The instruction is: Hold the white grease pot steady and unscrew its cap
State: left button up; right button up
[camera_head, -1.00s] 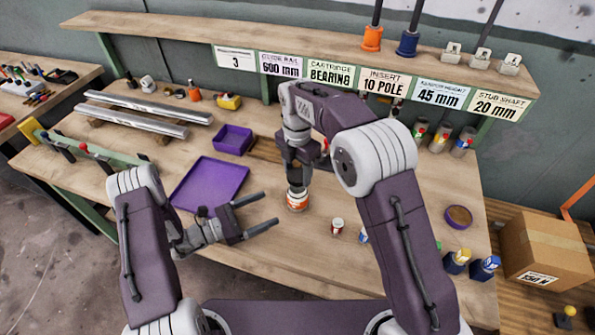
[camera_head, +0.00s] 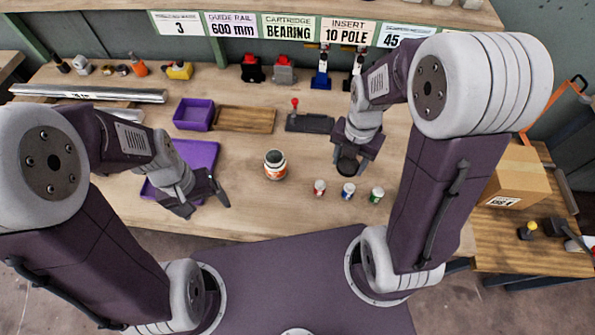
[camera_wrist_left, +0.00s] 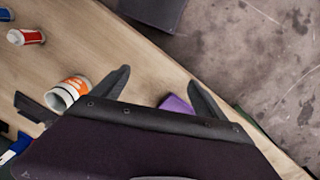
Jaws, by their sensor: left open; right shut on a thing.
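The white grease pot (camera_head: 275,168) with an orange label stands upright on the bench, its top open. It also shows in the left wrist view (camera_wrist_left: 75,84), with its open mouth facing the camera's lower left. My right gripper (camera_head: 350,158) is to the right of the pot and clear of it. It is shut on a dark round cap (camera_head: 347,168), partly hidden by the fingers. My left gripper (camera_head: 208,198) is open and empty, left of the pot and apart from it. Its spread fingers show in the left wrist view (camera_wrist_left: 160,86).
Three small jars (camera_head: 348,191), red, blue and green, stand right of the pot. A purple tray (camera_head: 203,153) lies beneath the left gripper's side, with a purple bin (camera_head: 193,113) behind. A black toggle clamp (camera_head: 309,122) sits behind the pot. Bare bench surrounds the pot.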

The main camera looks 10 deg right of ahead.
jog(key=shift+s+d+f, duration=0.15)
jog(key=shift+s+d, duration=0.15)
jog(key=shift+s, duration=0.4)
send_over(311, 173)
notch_tip(311, 173, down, 7)
jog(key=shift+f, duration=0.1)
notch_tip(311, 173, down, 4)
jog(key=shift+r+b, duration=0.25)
jog(key=shift+b, duration=0.05)
jog(key=shift+w+f, duration=0.1)
jog(key=shift+f, duration=0.1)
pick_arm(q)
jog(key=shift+w+a+r+m+t+y, duration=0.2)
jog(key=shift+w+m+t, duration=0.15)
jog(key=shift+w, duration=0.15)
jog(key=shift+w+a+r+m+t+y, duration=0.1)
jog(key=shift+w+a+r+m+t, duration=0.1)
jog(key=shift+w+m+t, duration=0.2)
pick_arm(e)
jog(key=shift+f, duration=0.15)
jog(key=o, duration=1.5)
pick_arm(q)
jog(key=shift+f, duration=0.1)
pick_arm(e)
jog(key=shift+o, duration=0.2)
